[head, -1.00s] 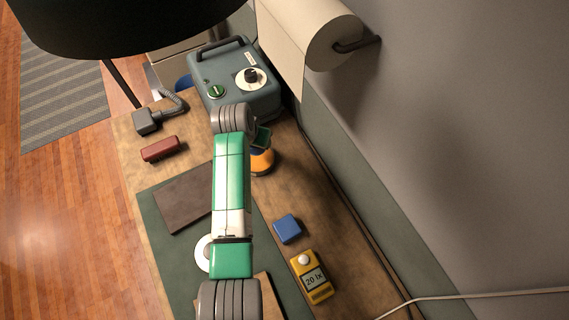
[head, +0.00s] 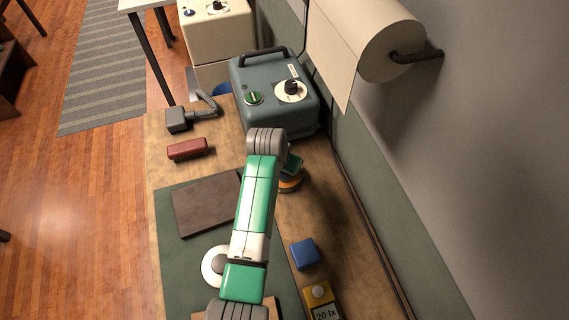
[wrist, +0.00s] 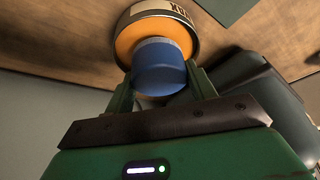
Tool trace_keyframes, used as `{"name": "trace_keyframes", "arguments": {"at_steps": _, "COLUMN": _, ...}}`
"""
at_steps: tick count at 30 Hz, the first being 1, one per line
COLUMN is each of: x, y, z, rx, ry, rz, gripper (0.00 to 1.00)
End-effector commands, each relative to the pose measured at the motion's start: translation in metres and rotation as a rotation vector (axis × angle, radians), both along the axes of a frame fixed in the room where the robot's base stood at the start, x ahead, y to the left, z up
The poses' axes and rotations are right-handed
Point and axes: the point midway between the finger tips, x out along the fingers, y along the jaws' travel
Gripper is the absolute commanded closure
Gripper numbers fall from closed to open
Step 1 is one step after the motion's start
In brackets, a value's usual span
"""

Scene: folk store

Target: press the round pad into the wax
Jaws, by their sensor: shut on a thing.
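My gripper (wrist: 162,90) is shut on a blue cylindrical handle (wrist: 160,68), one finger on each side of it. In the wrist view the handle's far end is at an orange round face inside a dark rim with a cream label (wrist: 158,14). I cannot tell which part is pad and which is wax, or how deep any contact is. In the head view my gripper (head: 292,165) is over the orange and dark round thing (head: 289,183) on the workbench (head: 325,235), beside the grey-blue machine. My own arm partly hides it.
The grey-blue machine (head: 272,105) with a dial stands just behind. A blue block (head: 304,253) and a yellow meter (head: 319,296) lie in front. To the left are a red brush (head: 188,149), a brown panel (head: 205,205) and a white disc (head: 209,267). A wall rises at right.

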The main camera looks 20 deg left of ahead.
Motion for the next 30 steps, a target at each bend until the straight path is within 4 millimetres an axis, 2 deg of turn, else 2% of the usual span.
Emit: {"name": "trace_keyframes", "arguments": {"at_steps": 30, "x": 0.0001, "y": -0.0003, "z": -0.0057, "rx": 0.000, "ry": 0.000, "rz": 0.000, "gripper": 0.63}}
